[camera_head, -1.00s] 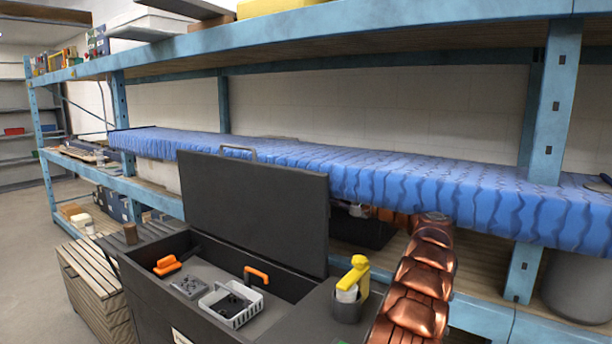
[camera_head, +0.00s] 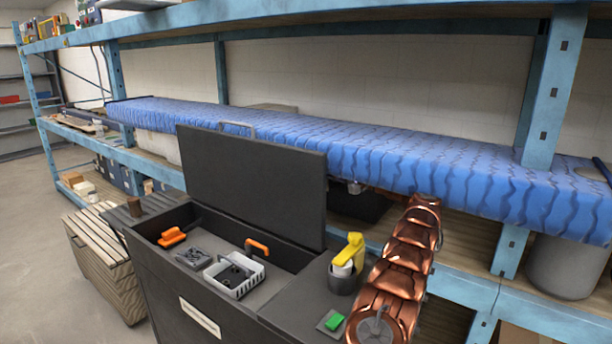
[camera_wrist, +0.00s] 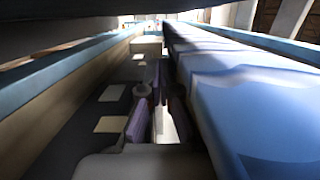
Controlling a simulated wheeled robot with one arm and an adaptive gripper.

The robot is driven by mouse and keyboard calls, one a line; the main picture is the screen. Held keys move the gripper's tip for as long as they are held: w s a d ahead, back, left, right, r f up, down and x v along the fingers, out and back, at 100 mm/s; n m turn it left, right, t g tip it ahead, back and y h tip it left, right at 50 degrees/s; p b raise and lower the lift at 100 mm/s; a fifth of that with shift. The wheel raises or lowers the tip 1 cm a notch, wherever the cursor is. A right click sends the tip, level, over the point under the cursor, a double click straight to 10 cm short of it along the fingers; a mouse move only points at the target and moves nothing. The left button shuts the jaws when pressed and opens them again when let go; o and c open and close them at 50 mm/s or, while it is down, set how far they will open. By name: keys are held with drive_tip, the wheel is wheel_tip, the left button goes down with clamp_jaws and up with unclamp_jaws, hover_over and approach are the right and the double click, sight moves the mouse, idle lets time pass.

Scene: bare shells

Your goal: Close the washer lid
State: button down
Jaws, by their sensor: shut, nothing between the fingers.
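The washer (camera_head: 190,302) is a dark box with its top open. Its flat dark lid (camera_head: 250,185) stands raised, nearly upright, along the back edge, with a thin grey handle on top. Inside the washer lie an orange-handled brush, a white basket (camera_head: 236,276) and another orange handle. My copper arm rises to the right of the washer and passes under the blue-covered shelf. My gripper is hidden there in the head view. In the wrist view my gripper (camera_wrist: 157,95) is shut and empty, left of the blue cover. Contact with the lid cannot be told.
A yellow-topped bottle (camera_head: 350,251) stands in a dark cup on the washer's right side, near a green item (camera_head: 334,321). A slatted crate (camera_head: 102,255) stands left. Open floor lies far left.

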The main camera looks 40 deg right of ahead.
sight(305, 176)
drive_tip(key=shift+w+a, duration=0.5)
drive_tip(key=shift+a, duration=0.5)
drive_tip(key=shift+w+a, duration=0.55)
drive_tip(key=shift+a, duration=0.45)
drive_tip(key=shift+w+a, duration=0.5)
drive_tip(key=shift+a, duration=0.5)
drive_tip(key=shift+a+f, duration=0.1)
